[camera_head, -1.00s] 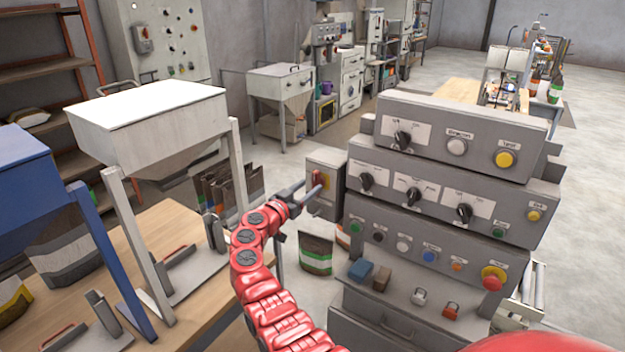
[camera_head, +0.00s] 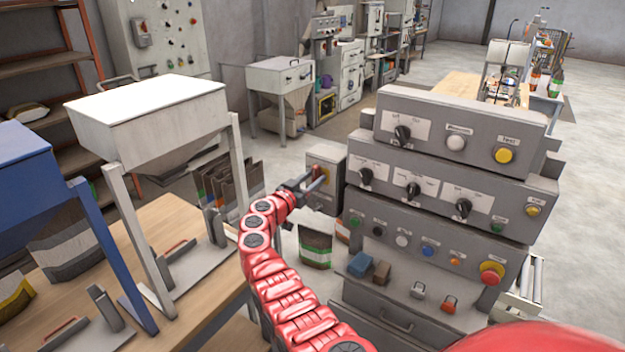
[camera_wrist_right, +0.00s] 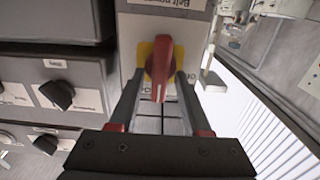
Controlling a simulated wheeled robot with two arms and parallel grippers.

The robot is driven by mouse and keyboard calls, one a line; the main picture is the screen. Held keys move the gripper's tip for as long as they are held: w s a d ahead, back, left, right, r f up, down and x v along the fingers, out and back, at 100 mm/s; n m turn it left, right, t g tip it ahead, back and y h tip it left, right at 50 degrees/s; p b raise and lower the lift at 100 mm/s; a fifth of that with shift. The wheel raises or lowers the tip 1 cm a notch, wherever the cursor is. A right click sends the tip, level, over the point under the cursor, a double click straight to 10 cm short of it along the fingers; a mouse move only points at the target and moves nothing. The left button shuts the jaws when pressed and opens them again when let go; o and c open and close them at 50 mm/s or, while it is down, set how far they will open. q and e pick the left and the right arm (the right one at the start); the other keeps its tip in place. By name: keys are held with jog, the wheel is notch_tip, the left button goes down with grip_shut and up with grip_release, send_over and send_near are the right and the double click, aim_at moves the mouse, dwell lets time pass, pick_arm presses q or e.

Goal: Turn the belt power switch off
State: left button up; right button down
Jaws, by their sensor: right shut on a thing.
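The belt power switch is a grey box (camera_head: 325,158) to the left of the control console. Its red handle (camera_wrist_right: 162,66) sits on a yellow plate, under a partly cut-off label, in the right wrist view. The handle looks upright in that view. My right gripper (camera_head: 312,182) is at the front of the box, and its fingers are on either side of the handle, shut on it. The fingers hide part of the switch face. My left gripper is not in view.
The stepped control console (camera_head: 440,200) with knobs and buttons stands close to the right of the switch. A white hopper (camera_head: 150,115) and a wooden bench (camera_head: 150,225) are on the left. A bag (camera_head: 315,247) stands on the floor below the switch.

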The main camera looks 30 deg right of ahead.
jog(key=shift+f+n+b, duration=0.2)
jog(key=shift+n+b, duration=0.1)
jog(key=shift+b, duration=0.4)
jog(key=n+b, duration=0.1)
jog(key=b, duration=0.1)
jog(key=n+b, duration=0.2)
jog(key=b, duration=0.1)
jog(key=shift+w+a+f+n, duration=0.1)
jog(key=shift+w+a+n, duration=0.1)
jog(key=shift+n, duration=0.1)
jog(key=n+b, duration=0.2)
jog(key=n, duration=0.1)
jog(key=shift+w+n, duration=0.1)
jog(key=shift+n, duration=0.2)
jog(key=n, duration=0.2)
jog(key=shift+n+b, duration=0.4)
jog(key=shift+n, duration=0.9)
jog(key=shift+w+f+n+p, duration=0.1)
jog(key=shift+n+p, duration=0.45)
jog(key=shift+n, duration=2.25)
